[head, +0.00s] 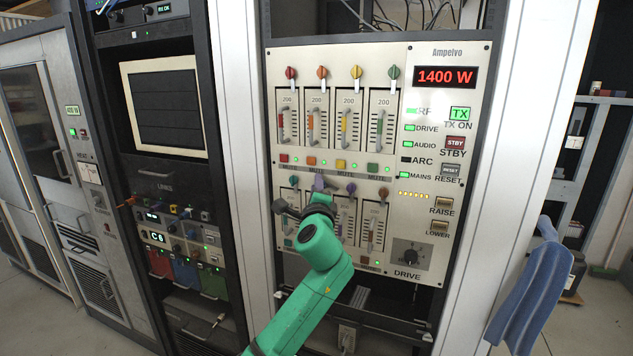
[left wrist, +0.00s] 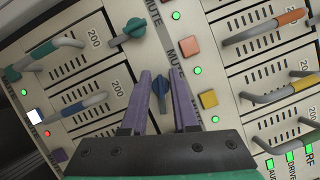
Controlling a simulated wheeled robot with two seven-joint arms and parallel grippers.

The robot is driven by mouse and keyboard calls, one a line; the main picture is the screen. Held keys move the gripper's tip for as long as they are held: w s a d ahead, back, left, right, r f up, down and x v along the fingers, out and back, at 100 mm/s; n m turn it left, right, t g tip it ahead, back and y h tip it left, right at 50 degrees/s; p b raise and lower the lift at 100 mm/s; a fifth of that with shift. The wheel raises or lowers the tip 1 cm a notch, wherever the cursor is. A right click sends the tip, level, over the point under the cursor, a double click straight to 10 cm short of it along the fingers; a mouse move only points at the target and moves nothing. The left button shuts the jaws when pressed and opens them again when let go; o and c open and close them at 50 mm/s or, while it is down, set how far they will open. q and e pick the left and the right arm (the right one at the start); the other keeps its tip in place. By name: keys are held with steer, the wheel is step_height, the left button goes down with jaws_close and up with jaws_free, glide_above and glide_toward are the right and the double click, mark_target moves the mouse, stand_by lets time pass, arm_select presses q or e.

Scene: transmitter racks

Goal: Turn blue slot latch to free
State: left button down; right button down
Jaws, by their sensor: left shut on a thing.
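The blue slot latch (left wrist: 161,88) is a small blue knob with a narrow lever on the cream panel. In the left wrist view it sits between the purple fingers of my left gripper (left wrist: 162,80), which is shut on it. Its lever points a different way from the teal latch (left wrist: 134,30) beside it. The blue slot's handle (left wrist: 82,105) is to the left in that view. In the head view my left gripper (head: 319,183) is at the lower row of slots, and its body hides most of the blue slot. My right gripper is not in view.
The panel shows a red 1400 W display (head: 445,77). An upper row of slots has red, orange, yellow (head: 356,73) and green latches. A purple latch (head: 351,189) and a brown latch stand close right of my gripper. A blue cloth (head: 530,290) hangs at right.

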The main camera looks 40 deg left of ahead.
arm_select(q)
steer(key=n+g+p, duration=0.1)
steer(key=n, duration=0.2)
steer(key=shift+h+p, duration=0.4)
steer(key=shift+f+n, duration=0.15)
steer(key=shift+n, duration=0.25)
steer(key=c, duration=0.7)
jaws_free()
steer(key=b+v, duration=0.3)
steer(key=v, duration=1.1)
steer(key=shift+s+d+b, duration=0.2)
steer(key=shift+b, duration=0.2)
